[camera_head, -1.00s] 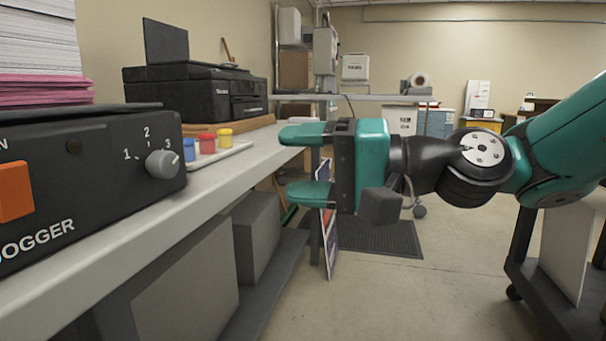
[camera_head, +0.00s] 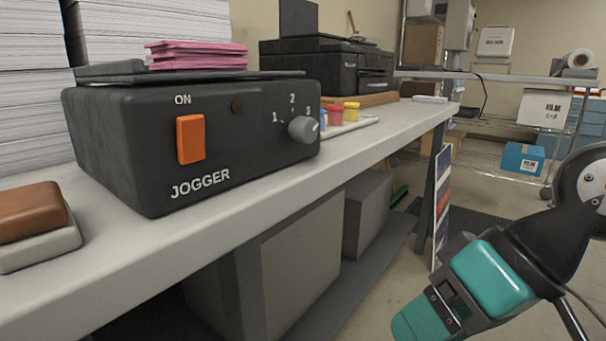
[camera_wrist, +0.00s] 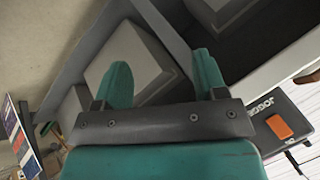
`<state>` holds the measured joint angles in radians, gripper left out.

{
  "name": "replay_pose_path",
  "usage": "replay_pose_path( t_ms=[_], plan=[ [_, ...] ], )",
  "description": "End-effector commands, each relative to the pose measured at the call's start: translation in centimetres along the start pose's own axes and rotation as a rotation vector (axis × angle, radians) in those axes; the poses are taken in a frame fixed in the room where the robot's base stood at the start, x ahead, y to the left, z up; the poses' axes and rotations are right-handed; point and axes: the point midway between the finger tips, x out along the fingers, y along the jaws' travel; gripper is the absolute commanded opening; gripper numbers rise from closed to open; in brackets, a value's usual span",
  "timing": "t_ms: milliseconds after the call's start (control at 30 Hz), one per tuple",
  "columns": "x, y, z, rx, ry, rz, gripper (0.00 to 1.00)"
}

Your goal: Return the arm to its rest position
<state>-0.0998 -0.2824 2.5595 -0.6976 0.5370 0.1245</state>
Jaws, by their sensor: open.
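My gripper (camera_head: 428,318) is at the lower right of the head view, in front of the bench and below its top. It is teal with a dark body, tilted downward, and partly cut off by the lower picture edge. In the wrist view its two teal fingers (camera_wrist: 163,80) stand apart with nothing between them. Grey boxes under the bench show beyond the fingers.
A black jogger (camera_head: 250,130) with an orange switch (camera_head: 190,138) and a dial stands on the bench (camera_head: 200,235). Small coloured jars (camera_head: 350,111) and a black printer (camera_head: 330,72) stand behind. A grey box (camera_head: 300,260) sits below. Floor at right is open.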

Motion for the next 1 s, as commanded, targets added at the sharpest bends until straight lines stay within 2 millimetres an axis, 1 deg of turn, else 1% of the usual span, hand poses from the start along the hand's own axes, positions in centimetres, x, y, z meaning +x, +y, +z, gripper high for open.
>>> replay_pose_path(
  t_ms=[33, 167, 200, 233, 467, 567, 667, 900, 1000],
  plan=[
    [0.3, 0.1, 1.2, -0.051, -0.063, 0.038, 0.65],
    [0.3, 1.1, 3.9, -0.162, -0.222, 0.143, 0.65],
    [-0.9, 0.7, 3.6, -0.166, -0.232, 0.152, 0.65],
    [-1.6, 0.3, 3.2, -0.161, -0.228, 0.15, 0.65],
    [-5.6, -1.9, 1.5, -0.155, -0.225, 0.149, 0.65],
    [-7.8, -3.2, 0.5, -0.155, -0.224, 0.148, 0.65],
    [-10.7, -4.8, -0.7, -0.154, -0.223, 0.148, 0.65],
    [-18.2, -9.1, -3.9, -0.153, -0.223, 0.148, 0.65],
    [-21.0, -10.7, -5.0, -0.153, -0.223, 0.148, 0.65]
  ],
)
